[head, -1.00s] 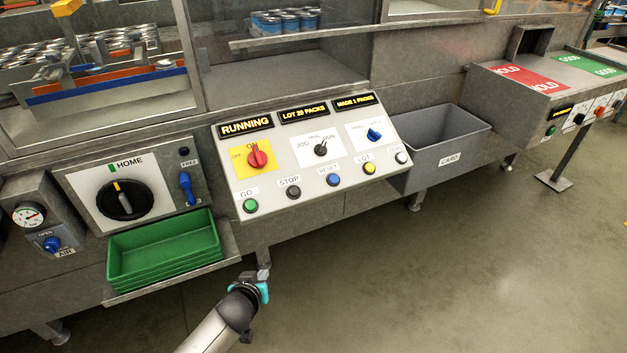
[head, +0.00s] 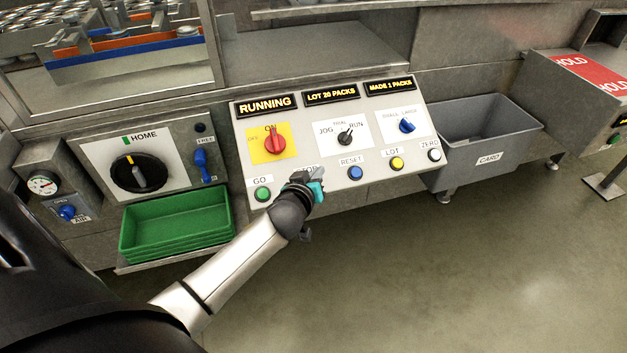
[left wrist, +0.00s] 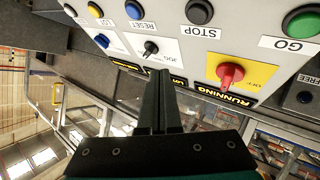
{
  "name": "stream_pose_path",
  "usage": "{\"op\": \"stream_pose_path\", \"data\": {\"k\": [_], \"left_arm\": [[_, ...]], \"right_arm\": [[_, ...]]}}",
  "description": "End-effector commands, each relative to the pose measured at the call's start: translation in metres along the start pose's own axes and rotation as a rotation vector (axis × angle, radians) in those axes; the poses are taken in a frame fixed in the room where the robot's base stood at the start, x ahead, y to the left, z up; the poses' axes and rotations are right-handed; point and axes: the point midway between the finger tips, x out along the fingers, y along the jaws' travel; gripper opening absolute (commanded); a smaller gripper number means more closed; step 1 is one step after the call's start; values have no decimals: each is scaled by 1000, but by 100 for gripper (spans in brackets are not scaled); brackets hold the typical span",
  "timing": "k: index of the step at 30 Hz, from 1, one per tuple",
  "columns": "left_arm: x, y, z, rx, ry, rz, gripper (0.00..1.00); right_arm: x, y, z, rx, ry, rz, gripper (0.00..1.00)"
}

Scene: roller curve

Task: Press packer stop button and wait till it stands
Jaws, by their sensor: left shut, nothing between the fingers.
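The packer's control panel (head: 340,168) is in the middle of the head view, with its display reading RUNNING (head: 265,104). My left gripper (head: 303,177) is shut and empty, over the STOP place at the panel's lower edge. It hides the stop button and most of its label in the head view. In the left wrist view the dark stop button (left wrist: 199,12) shows at the top with its STOP label. There the shut fingers (left wrist: 160,76) lie below and left of it in the picture; I cannot tell their height above the panel. My right gripper is not in view.
The green GO button (head: 263,194) is left of my gripper, the blue RESET button (head: 355,172) right of it. A red switch (head: 275,140) sits above. Green trays (head: 176,222) stand at the left, a grey CARD bin (head: 466,163) at the right.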

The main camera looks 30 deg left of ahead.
Motion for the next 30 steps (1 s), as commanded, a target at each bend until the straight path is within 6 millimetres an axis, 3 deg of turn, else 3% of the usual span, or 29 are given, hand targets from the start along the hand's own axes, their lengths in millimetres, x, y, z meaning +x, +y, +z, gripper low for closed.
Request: {"op": "stream_pose_path", "data": {"k": [8, 21, 30], "left_arm": [[6, -4, 6, 3, -1, 1, 0], [40, -29, 32, 3, -1, 0, 0], [58, -42, 44, 1, -1, 0, 0]], "right_arm": [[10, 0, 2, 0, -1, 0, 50], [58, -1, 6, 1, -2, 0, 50], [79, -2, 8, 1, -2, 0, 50]]}}
